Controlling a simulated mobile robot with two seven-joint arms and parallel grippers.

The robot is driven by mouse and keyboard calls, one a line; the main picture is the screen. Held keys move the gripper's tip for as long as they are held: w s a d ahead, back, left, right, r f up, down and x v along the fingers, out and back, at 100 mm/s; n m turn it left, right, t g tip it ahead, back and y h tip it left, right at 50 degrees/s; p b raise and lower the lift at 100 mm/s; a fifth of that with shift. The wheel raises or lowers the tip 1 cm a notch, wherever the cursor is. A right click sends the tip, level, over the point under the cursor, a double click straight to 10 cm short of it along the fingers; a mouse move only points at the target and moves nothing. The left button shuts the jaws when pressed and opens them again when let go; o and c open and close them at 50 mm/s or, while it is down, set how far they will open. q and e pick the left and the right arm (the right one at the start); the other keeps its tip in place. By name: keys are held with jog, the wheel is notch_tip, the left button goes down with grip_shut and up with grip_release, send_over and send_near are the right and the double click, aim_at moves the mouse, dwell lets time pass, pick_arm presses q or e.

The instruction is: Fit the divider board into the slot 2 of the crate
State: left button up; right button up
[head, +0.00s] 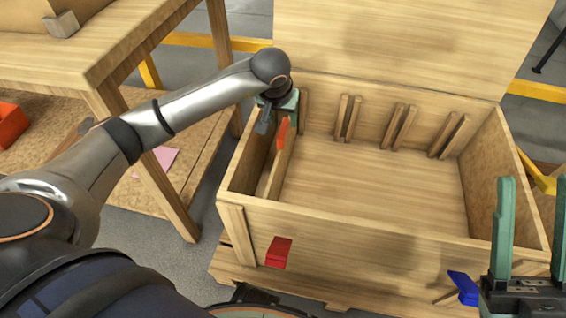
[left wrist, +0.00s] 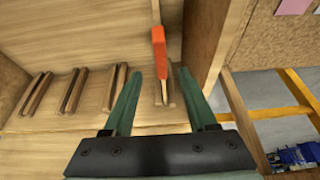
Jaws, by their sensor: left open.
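The wooden crate (head: 350,222) stands open, with several pairs of slot rails on its far wall, such as the pair (head: 348,118). The divider board (head: 277,172) stands upright near the crate's left end, with an orange tab (head: 281,134) on its top edge. In the left wrist view, the orange tab (left wrist: 159,50) shows above the board's far end, which appears to be at the end rail pair. My left gripper (left wrist: 163,80) is open, with its fingers on either side of the board's far end; in the head view it partly hides that end. My right gripper (head: 533,180) is open and empty at the lower right.
A raised lid panel (head: 410,40) stands behind the crate. A wooden workbench (head: 110,60) is at the left, with an orange bin (head: 10,125) on its lower shelf. The crate's middle and right are empty.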

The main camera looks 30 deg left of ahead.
aim_at(284, 128)
pick_arm(q)
jog(key=b+x, duration=0.1)
jog(key=x, duration=0.4)
jog(key=shift+d, duration=0.1)
jog(key=b+x, duration=0.2)
jog(key=x, duration=0.2)
jog(key=shift+s+f+b, duration=0.15)
jog(key=shift+f+b, duration=0.05)
jog(key=shift+b, duration=0.2)
jog(key=shift+w+f, duration=0.25)
jog(key=shift+f, duration=0.05)
grip_shut()
jog(key=shift+r, duration=0.15)
dwell(0.4)
